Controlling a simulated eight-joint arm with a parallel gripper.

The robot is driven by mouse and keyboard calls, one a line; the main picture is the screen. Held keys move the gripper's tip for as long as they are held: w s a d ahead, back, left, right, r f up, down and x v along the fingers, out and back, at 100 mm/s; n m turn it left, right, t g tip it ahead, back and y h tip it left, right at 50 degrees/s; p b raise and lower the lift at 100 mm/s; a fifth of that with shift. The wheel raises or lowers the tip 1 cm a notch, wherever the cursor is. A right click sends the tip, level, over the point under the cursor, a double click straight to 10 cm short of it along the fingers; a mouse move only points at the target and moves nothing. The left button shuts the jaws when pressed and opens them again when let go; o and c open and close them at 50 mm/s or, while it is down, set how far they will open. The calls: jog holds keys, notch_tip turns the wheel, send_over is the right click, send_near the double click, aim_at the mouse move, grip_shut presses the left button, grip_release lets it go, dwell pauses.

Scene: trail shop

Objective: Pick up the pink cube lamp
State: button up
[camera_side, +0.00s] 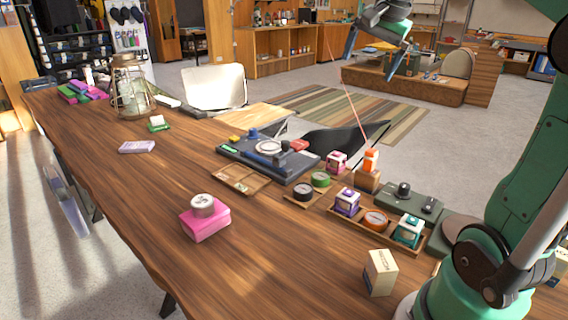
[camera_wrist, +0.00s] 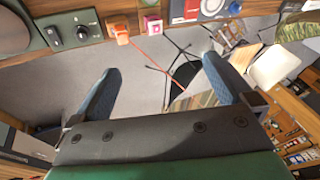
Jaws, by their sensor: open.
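The pink cube lamp (camera_side: 337,162) is a small pink block with a pale face. It stands on the wooden table behind the round green tin, left of an orange object. In the wrist view a small pink cube (camera_wrist: 153,25) shows near the top edge, beside the orange object. My gripper (camera_side: 371,56) is high above the floor beyond the table's far edge, well apart from the lamp. In the wrist view its two blue fingers (camera_wrist: 163,65) are spread wide with nothing between them.
An orange object (camera_side: 371,160) on a wooden block stands close right of the lamp, with a thin red line rising from it. A purple cube (camera_side: 347,201) and teal cube (camera_side: 408,231) sit in a wooden tray nearby. A dark tool board (camera_side: 240,152) lies left.

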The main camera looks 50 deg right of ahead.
jog(key=w+a+f+n+t, duration=0.1)
jog(key=a+f+n, duration=0.3)
jog(key=a, duration=0.3)
jog(key=w+a+f+n+y, duration=0.1)
jog(key=a+f+n, duration=0.4)
jog(key=a, duration=0.2)
jog(key=shift+f+n+t, duration=0.2)
jog(key=shift+n+t, duration=0.2)
jog(key=s+a+f+n, duration=0.1)
jog(key=a+f+n, duration=0.1)
jog(key=s+a+f+n, duration=0.1)
jog(key=a+f+n, duration=0.1)
jog(key=a+f, duration=0.1)
jog(key=s+a+f+n+t+y, duration=0.1)
jog(key=a+f+n, duration=0.1)
jog(key=shift+a+f, duration=0.25)
jog(key=shift+f, duration=0.05)
jog(key=shift+c, duration=0.6)
jog(key=shift+d, duration=0.1)
